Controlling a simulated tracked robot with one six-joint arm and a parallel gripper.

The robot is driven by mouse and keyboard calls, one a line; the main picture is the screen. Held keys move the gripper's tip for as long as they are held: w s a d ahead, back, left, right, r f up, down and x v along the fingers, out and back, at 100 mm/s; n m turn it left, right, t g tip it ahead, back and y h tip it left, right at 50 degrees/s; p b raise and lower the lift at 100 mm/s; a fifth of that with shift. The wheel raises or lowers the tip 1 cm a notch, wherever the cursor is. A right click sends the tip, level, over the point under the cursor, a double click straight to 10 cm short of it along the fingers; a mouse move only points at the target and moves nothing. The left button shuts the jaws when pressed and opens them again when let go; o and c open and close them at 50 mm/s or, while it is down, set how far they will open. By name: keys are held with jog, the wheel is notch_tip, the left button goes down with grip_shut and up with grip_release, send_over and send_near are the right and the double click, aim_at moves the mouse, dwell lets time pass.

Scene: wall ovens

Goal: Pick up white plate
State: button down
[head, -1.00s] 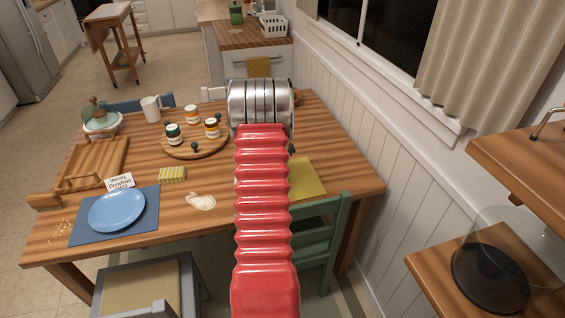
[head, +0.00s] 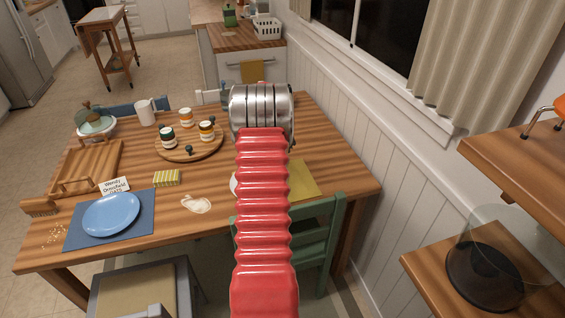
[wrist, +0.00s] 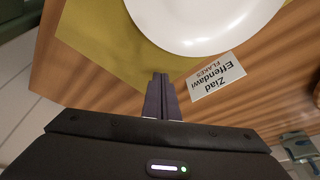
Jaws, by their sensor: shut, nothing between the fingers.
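The white plate (wrist: 205,22) lies on a yellow placemat (wrist: 90,42) in the wrist view, cut off by the top edge. My gripper (wrist: 160,80) is shut and empty, its fingertips just short of the plate's near rim in the picture. I cannot tell its height above the table. In the head view my red arm hides nearly all of the plate; only a pale sliver (head: 234,185) shows left of the arm. The yellow placemat shows right of the arm (head: 303,181). My gripper is hidden in that view.
A name card (wrist: 216,77) stands or lies beside the plate. A blue plate (head: 111,214), a sponge (head: 166,177) and a round tray with jars (head: 190,149) are on the table's left. A green chair (head: 315,235) stands at the front edge.

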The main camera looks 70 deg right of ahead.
jog(key=v, duration=0.7)
jog(key=shift+r, duration=0.3)
jog(key=c, duration=2.5)
grip_release()
jog(key=shift+w+a, duration=0.1)
